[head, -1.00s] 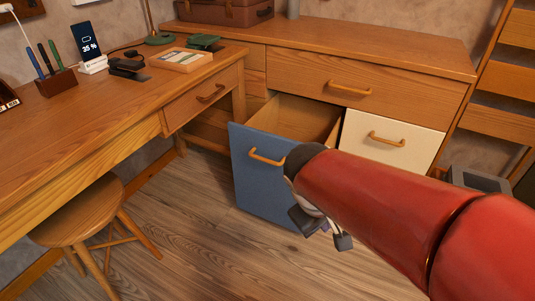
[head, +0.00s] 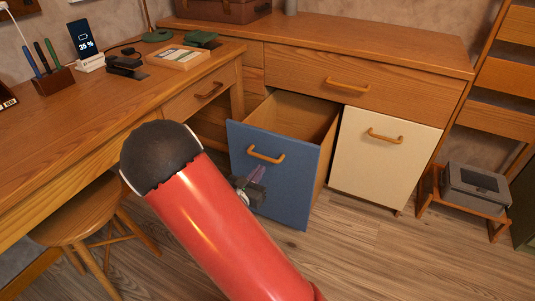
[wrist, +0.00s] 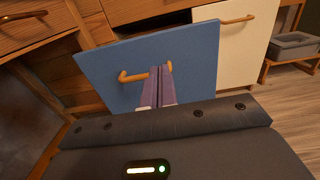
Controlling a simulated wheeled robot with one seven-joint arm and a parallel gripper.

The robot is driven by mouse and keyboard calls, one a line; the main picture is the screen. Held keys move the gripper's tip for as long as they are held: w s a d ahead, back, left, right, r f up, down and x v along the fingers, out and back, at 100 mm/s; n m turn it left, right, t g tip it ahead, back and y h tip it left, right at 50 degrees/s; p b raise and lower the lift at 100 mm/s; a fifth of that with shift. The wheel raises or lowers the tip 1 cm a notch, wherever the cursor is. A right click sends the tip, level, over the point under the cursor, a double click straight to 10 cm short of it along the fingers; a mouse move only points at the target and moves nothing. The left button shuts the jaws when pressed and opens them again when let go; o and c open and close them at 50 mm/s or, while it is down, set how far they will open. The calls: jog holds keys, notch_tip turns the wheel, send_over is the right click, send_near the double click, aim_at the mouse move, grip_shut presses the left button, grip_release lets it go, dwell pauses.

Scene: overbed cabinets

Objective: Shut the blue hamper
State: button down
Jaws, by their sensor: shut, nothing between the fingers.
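The blue hamper (head: 287,197) is a pull-out drawer with a blue front and an orange bar handle (head: 266,155). It stands open, pulled out from the wooden cabinet, and its empty-looking wooden inside shows behind the front. My gripper (head: 258,174) is in front of the blue panel, just below the handle in the head view, partly hidden by my red arm. In the wrist view the purple fingers (wrist: 161,72) are closed together and point at the blue front (wrist: 190,62), overlapping the handle (wrist: 134,77). I cannot tell whether they touch the panel.
A cream door (head: 384,160) sits right of the hamper, closed. A wooden desk (head: 100,110) and a round stool (head: 78,208) are on the left. A grey box (head: 475,187) on a low wooden stand is at the right. The floor in front is clear.

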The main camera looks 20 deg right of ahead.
aim_at(282, 141)
jog(key=x, duration=1.3)
jog(key=shift+w+d+p, duration=0.15)
jog(key=shift+d+p, duration=0.15)
jog(key=shift+p, duration=0.05)
